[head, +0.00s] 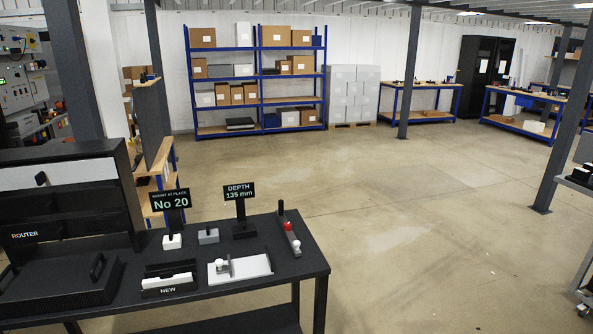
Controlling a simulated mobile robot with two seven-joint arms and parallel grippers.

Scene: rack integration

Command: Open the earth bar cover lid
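No part can be surely made out as the earth bar cover lid. On the black workbench (205,298) lies a narrow dark bar (291,242) with a red knob (288,226) and a pale knob (296,246) on it. Left of it is a flat white plate (252,266) with a round pale knob on an upright piece. Whether either belongs to the earth bar cover cannot be told. Neither of my grippers is in view.
A black holder marked NEW (168,284), small blocks and signs reading No 20 (170,199) and DEPTH 135 mm (239,192) stand on the bench. A black ROUTER unit (62,222) is at left. Blue shelves (256,104) stand behind. The middle floor is clear.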

